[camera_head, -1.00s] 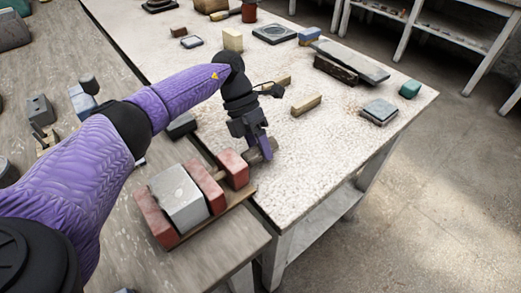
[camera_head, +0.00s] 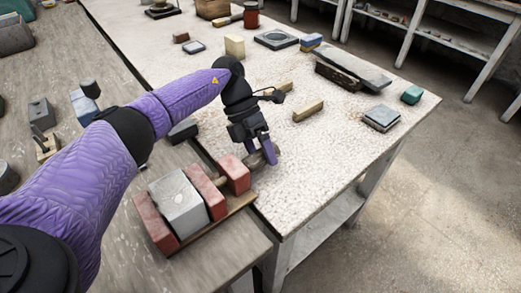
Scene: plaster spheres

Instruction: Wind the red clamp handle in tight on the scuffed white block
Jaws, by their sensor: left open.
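The clamp, with several red blocks (camera_head: 235,174) on a wooden base, lies at the edge of the wooden bench. The scuffed white block (camera_head: 178,202) sits between the clamp's left and middle red blocks. It appears to touch or nearly touch both; any thin gap is too small to tell. A brownish-grey handle end (camera_head: 276,150) sticks out right of the right red block and does not look red. My left gripper (camera_head: 260,155) is open, its purple fingers pointing down at this handle end, which they partly hide. Contact cannot be told. My right gripper is out of view.
The speckled white table (camera_head: 330,140) holds a tan bar (camera_head: 307,110), a grey block (camera_head: 381,118) and a green block (camera_head: 411,95) farther right. The white table is clear just right of the gripper.

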